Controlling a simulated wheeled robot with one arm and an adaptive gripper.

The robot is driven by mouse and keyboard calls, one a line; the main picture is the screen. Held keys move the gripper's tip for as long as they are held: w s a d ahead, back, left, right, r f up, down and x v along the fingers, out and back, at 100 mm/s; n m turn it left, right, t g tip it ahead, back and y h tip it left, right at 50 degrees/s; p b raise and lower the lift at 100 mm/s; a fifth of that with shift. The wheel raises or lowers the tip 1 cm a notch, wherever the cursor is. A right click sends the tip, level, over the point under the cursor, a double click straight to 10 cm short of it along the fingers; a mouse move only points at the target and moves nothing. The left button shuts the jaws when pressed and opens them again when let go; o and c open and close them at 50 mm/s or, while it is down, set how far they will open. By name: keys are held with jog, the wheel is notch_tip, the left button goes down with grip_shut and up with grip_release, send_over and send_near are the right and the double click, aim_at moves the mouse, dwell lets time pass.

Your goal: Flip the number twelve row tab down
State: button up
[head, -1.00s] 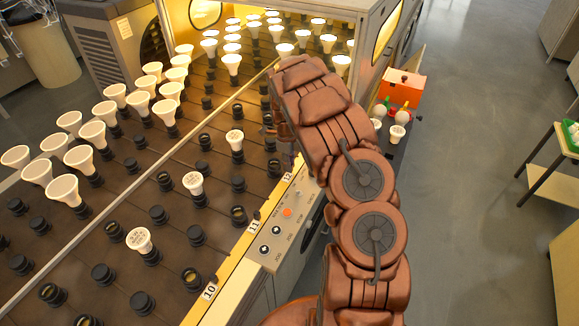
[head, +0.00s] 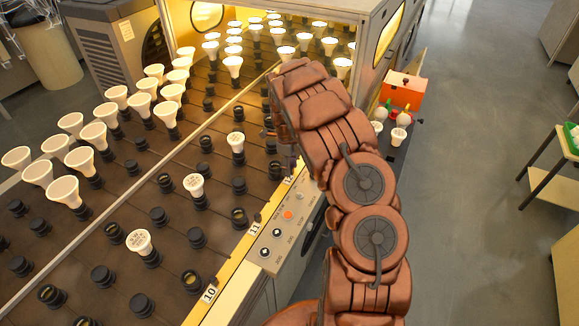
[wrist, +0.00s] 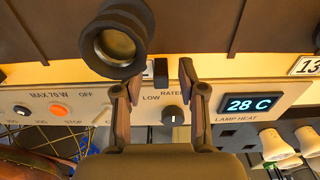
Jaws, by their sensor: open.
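In the wrist view a small dark tab (wrist: 161,72) stands at the yellow edge strip, beside a mostly hidden white number label (wrist: 148,70). My gripper (wrist: 160,76) is open, with one finger on each side of the tab and a gap to both. Nothing is held. In the head view the number 12 label (head: 289,179) is largely covered by my gripper (head: 290,160) at the rack's right edge, and the tab there is hidden.
A dark socket (wrist: 115,42) sits close to the left finger. Below the strip are the panel's knob (wrist: 173,115) and a display (wrist: 248,104) reading 28 C. The number 13 label (wrist: 306,66) is at right. Lit bulbs stand farther along the rack.

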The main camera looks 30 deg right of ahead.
jog(key=shift+r, duration=0.15)
notch_tip(320, 180, up, 12)
jog(key=shift+w+a, duration=0.15)
jog(key=shift+w, duration=0.15)
dwell(0.6)
